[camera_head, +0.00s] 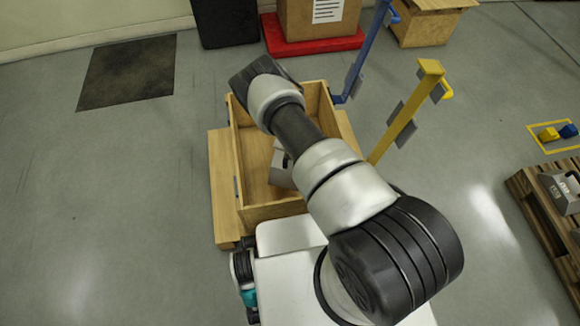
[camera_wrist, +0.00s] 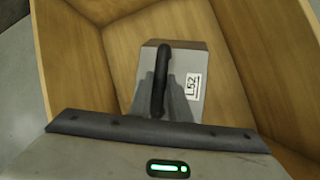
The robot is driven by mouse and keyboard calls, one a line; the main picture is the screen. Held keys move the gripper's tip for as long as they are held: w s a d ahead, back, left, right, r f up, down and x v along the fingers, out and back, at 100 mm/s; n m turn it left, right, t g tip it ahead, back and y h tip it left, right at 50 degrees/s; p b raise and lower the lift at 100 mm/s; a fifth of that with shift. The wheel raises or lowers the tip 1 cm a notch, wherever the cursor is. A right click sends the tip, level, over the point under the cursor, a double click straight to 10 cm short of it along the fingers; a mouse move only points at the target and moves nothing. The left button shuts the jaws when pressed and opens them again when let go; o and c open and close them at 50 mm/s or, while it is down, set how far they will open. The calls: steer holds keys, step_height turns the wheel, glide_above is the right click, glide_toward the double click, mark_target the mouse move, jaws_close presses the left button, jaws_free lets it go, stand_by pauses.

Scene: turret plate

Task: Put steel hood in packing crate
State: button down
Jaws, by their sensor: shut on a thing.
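The steel hood (camera_wrist: 185,62) is a light grey block with a black handle and a label that seems to read L52. My gripper (camera_wrist: 163,108) is shut on it by the handle and holds it inside the wooden packing crate (camera_wrist: 90,45). In the head view, the hood (camera_head: 280,168) shows in part inside the crate (camera_head: 272,212), beside my arm. My arm hides part of the crate and most of the gripper there. I cannot tell whether the hood touches the crate floor.
A yellow post (camera_head: 405,115) and a blue post (camera_head: 362,50) stand right of the crate. A cardboard box (camera_head: 300,20) sits on a red base (camera_head: 315,46) behind. A pallet (camera_head: 540,215) with a grey labelled part (camera_head: 562,190) is at the right.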

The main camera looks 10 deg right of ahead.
mark_target(280, 175)
steer(key=f+b, duration=0.1)
steer(key=f, duration=0.2)
steer(key=f+b, duration=0.1)
steer(key=f, duration=0.2)
steer(key=shift+s+a+f, duration=0.1)
steer(key=shift+a, duration=0.1)
steer(key=shift+f+b, duration=0.9)
steer(key=shift+f, duration=1.25)
steer(key=shift+n, duration=0.3)
steer(key=c, duration=1.7)
jaws_free()
steer(key=shift+s, duration=0.1)
steer(key=shift+o, duration=0.2)
